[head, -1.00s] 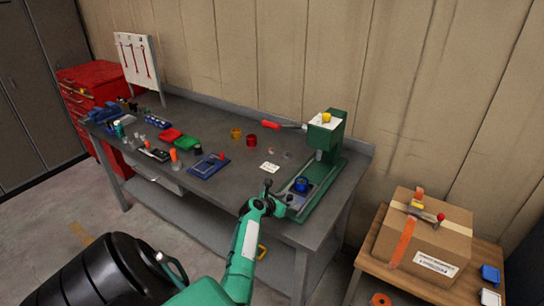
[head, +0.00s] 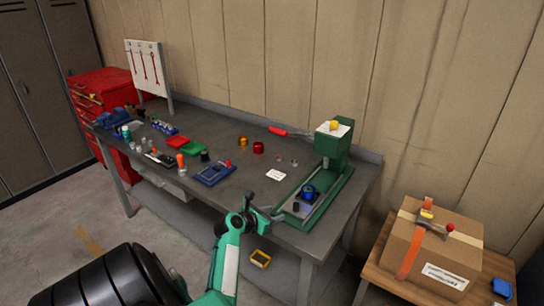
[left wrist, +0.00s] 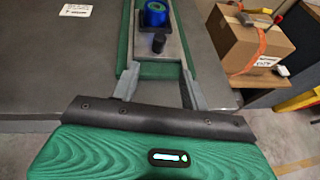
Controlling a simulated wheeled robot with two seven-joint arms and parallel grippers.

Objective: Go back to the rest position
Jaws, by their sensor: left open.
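My left gripper (head: 264,206) is at the front edge of the workbench (head: 240,205), just left of the green press (head: 333,160). In the left wrist view its two grey fingers (left wrist: 160,82) stand apart with nothing between them. Beyond the fingertips, a blue ring-shaped part (left wrist: 156,14) and a small black knob (left wrist: 158,43) sit on the press base. The blue part also shows in the head view (head: 308,192). My right gripper is not in view.
A cardboard box (head: 432,246) stands on a wooden table at the right. Red and green trays (head: 193,148), a blue tray (head: 212,174) and small parts lie on the bench. A white card (head: 275,174) lies left of the press. Floor is free in front.

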